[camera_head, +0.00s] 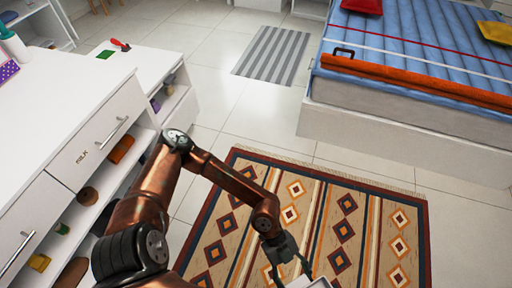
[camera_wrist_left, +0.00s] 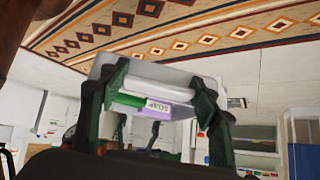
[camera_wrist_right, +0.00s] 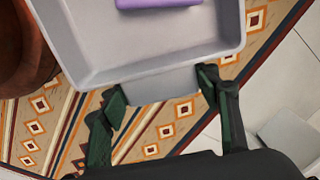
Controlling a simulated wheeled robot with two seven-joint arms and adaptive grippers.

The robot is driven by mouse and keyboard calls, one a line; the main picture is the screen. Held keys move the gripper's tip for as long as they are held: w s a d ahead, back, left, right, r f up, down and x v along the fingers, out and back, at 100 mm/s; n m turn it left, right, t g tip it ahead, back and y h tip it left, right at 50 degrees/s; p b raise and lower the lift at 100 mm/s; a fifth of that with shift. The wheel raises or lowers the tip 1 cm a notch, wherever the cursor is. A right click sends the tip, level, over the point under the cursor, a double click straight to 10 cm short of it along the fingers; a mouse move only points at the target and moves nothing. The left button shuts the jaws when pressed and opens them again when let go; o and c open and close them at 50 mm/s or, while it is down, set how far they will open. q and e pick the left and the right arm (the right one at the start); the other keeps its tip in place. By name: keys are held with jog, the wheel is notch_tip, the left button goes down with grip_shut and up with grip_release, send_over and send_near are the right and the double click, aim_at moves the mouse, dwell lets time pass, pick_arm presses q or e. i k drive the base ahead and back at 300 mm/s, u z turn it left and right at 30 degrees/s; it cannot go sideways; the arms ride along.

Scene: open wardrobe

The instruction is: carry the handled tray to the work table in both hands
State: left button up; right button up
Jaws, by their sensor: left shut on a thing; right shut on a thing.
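The light grey handled tray (camera_wrist_right: 230,25) shows in the right wrist view, with a purple item (camera_wrist_right: 157,3) in it. My right gripper (camera_wrist_right: 162,95) is shut on the tray's near edge, one finger at each side of the handle. In the left wrist view the pale tray (camera_wrist_left: 165,75) is seen edge-on between the fingers of my left gripper (camera_wrist_left: 158,95), with green and purple labelled items showing by it. In the head view my left gripper (camera_head: 287,262) is low at the bottom, and only a corner of the tray (camera_head: 312,284) shows. I cannot tell which surface is the work table.
A patterned rug (camera_head: 335,230) lies on the tiled floor below. White drawers and shelves (camera_head: 60,130) stand at the left, with a red-handled tool (camera_head: 120,45) and green item on a lower top. A bed (camera_head: 420,60) stands at the right. A striped mat (camera_head: 272,55) lies between.

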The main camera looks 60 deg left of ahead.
aim_at(49, 96)
jog(key=u, duration=0.75)
jog(key=i, duration=2.05)
jog(key=u, duration=3.65)
